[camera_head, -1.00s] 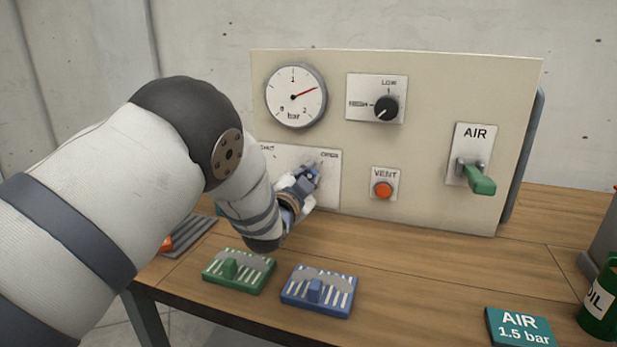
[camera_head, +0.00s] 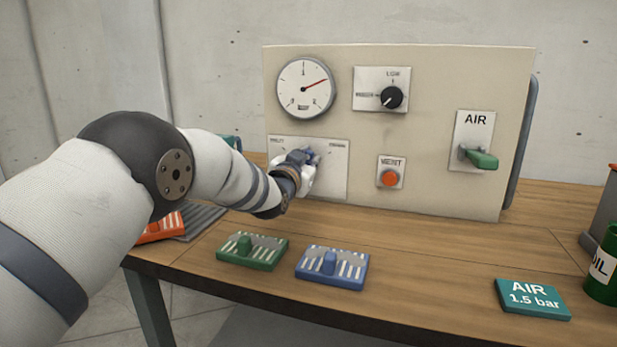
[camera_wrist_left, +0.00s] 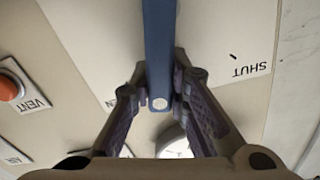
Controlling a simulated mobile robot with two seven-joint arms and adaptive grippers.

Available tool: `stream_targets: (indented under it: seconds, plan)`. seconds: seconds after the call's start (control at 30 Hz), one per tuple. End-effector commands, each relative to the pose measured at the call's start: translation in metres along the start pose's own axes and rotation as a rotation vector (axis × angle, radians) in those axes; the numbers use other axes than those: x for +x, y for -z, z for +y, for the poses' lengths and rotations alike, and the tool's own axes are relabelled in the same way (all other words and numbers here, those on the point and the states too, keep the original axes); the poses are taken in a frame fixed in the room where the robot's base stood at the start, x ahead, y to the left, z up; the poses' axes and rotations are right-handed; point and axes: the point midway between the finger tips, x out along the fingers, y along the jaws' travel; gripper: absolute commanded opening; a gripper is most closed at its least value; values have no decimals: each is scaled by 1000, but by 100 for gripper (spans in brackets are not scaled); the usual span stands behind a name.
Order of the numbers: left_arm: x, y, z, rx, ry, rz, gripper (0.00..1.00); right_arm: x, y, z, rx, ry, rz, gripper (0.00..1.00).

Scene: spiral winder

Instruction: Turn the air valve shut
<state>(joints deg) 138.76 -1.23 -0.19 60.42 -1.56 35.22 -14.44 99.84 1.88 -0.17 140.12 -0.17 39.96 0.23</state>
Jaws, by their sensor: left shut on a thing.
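The air valve's white plate (camera_head: 330,180) is at the lower left of the panel, with a SHUT mark at its left and an OPEN mark at its right. The blue valve handle (camera_head: 312,155) is mostly hidden by my left gripper (camera_head: 304,166) in the head view. In the left wrist view the handle (camera_wrist_left: 160,50) runs between the two fingers of the left gripper (camera_wrist_left: 162,92), which is shut on it. The SHUT mark there is to the right of the handle. My right gripper is not in view.
The panel (camera_head: 430,130) also bears a gauge (camera_head: 305,89), a black knob (camera_head: 391,97), a red vent button (camera_head: 390,178) and a green AIR lever (camera_head: 480,159). Green (camera_head: 252,252) and blue (camera_head: 332,266) slotted blocks, an AIR sign (camera_head: 532,299) and an oil can (camera_head: 602,270) stand on the table.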

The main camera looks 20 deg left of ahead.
Motion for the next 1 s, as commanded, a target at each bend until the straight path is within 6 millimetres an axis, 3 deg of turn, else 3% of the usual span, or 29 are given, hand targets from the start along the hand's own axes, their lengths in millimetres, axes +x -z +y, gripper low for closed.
stream_targets:
  seconds: [0.47,1.0]
  plan:
    - [4,-8,-25,-454,2,-7,0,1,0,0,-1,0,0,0]
    - [4,-24,-42,-888,2,-7,0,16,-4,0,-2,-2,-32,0]
